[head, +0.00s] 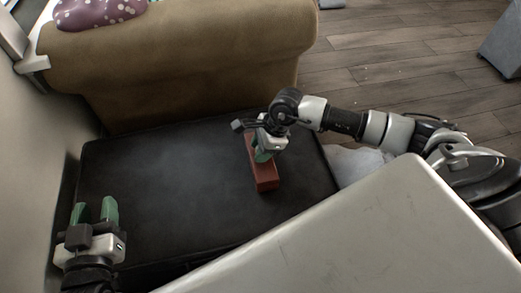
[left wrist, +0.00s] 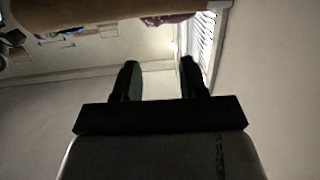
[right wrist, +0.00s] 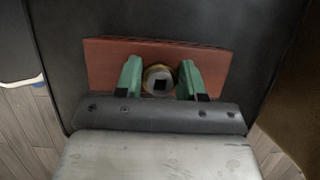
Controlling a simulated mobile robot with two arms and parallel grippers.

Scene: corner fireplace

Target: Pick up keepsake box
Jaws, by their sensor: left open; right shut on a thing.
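The keepsake box is a reddish-brown oblong box (head: 266,180) on the black ottoman (head: 160,190) in the head view. It also shows in the right wrist view (right wrist: 105,65), lying across the picture. My right gripper (head: 263,155) is above the box, with its green fingers on either side of a round brass-coloured knob with a dark square centre (right wrist: 158,79). It is shut on this part of the box. Whether the box is lifted off the ottoman cannot be told. My left gripper (head: 96,212) is open and empty over the ottoman's near left corner, and no box shows in the left wrist view.
A tan sofa (head: 190,60) with a spotted purple cushion (head: 95,12) stands behind the ottoman. A wall closes off the left side. Wooden floor (head: 400,60) lies open at the back right, with a grey object (head: 503,45) at its edge.

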